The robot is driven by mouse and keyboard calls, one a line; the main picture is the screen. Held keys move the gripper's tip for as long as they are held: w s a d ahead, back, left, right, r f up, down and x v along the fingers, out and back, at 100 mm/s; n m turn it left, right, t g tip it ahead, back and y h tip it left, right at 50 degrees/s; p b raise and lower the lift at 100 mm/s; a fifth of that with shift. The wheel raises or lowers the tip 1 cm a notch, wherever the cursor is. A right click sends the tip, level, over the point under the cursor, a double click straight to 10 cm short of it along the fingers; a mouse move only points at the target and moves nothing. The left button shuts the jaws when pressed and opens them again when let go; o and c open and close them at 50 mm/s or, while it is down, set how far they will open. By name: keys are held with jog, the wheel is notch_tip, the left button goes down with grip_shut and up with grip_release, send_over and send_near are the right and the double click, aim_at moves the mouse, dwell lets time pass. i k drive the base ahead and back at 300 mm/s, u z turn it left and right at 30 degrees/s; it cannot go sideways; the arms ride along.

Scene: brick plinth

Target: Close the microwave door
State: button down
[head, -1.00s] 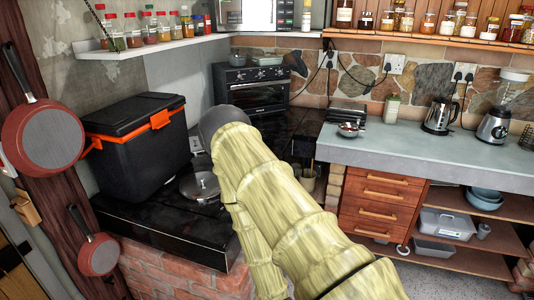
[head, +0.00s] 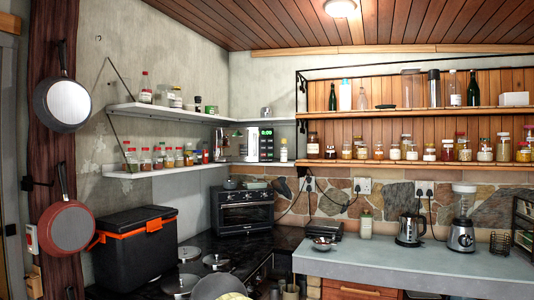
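The microwave (head: 259,145) stands on the white corner shelf, at the middle left of the head view. Its control panel with a green lit display faces me on its right side. My gripper is not in view.
A black toaster oven (head: 244,211) stands on the dark counter below the shelf. A black box with orange latches (head: 136,247) and several pan lids are left of it. Jars line the lower left shelf (head: 160,171). A bottle (head: 283,150) stands right of the microwave.

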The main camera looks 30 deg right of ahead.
aim_at(229, 145)
jog(key=z, duration=0.6)
jog(key=i, duration=0.35)
jog(key=z, duration=1.2)
jog(key=i, duration=2.35)
jog(key=u, duration=0.8)
